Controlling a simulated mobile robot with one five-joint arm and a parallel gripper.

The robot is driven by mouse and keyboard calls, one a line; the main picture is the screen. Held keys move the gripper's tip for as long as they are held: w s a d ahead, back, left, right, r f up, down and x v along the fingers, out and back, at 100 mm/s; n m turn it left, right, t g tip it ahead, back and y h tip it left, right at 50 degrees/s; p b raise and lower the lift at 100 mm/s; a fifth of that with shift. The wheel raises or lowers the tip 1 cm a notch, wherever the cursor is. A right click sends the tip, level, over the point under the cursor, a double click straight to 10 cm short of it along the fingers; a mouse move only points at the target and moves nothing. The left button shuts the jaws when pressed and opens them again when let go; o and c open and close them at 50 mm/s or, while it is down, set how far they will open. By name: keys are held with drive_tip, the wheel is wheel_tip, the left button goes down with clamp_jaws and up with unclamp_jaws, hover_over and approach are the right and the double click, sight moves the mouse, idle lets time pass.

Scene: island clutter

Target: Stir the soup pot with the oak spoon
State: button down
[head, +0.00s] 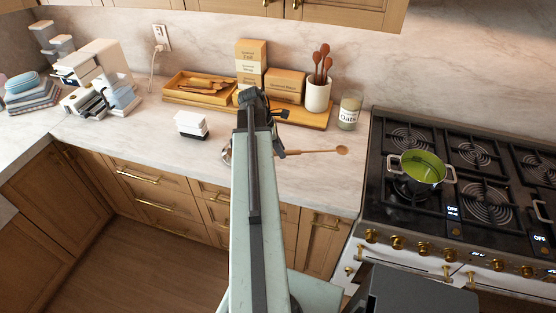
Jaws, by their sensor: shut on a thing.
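The oak spoon (318,152) lies level in the picture, its round bowl end to the right and its handle running left behind my arm. My gripper (280,152) is mostly hidden by my arm. A dark part of it shows at the handle's left end, and it is shut on the spoon. The soup pot (422,168) stands on the stove's left front area, to the right of the spoon. It is metal with two side handles and holds green soup. The spoon is apart from the pot.
The black stove (490,205) fills the right side. An oats jar (349,113) and a white crock (318,95) of wooden utensils stand behind the spoon. A wooden tray (190,97) and a small white box (191,125) are left. The counter's right front is clear.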

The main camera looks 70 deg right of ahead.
drive_tip(key=shift+w+f, duration=0.1)
drive_tip(key=shift+f, duration=0.5)
drive_tip(key=shift+r, duration=0.15)
drive_tip(key=shift+r, duration=0.1)
drive_tip(key=b, duration=0.8)
hover_over(284, 174)
drive_tip(key=w, duration=0.2)
drive_tip(key=f, duration=0.8)
drive_tip(key=shift+s+a+f, duration=0.2)
drive_tip(key=shift+a+f, duration=0.1)
drive_tip(key=shift+a, duration=0.05)
drive_tip(key=shift+f+b, duration=0.7)
drive_tip(key=shift+b, duration=0.2)
drive_tip(key=c, duration=1.1)
unclamp_jaws()
drive_tip(key=shift+r, duration=0.15)
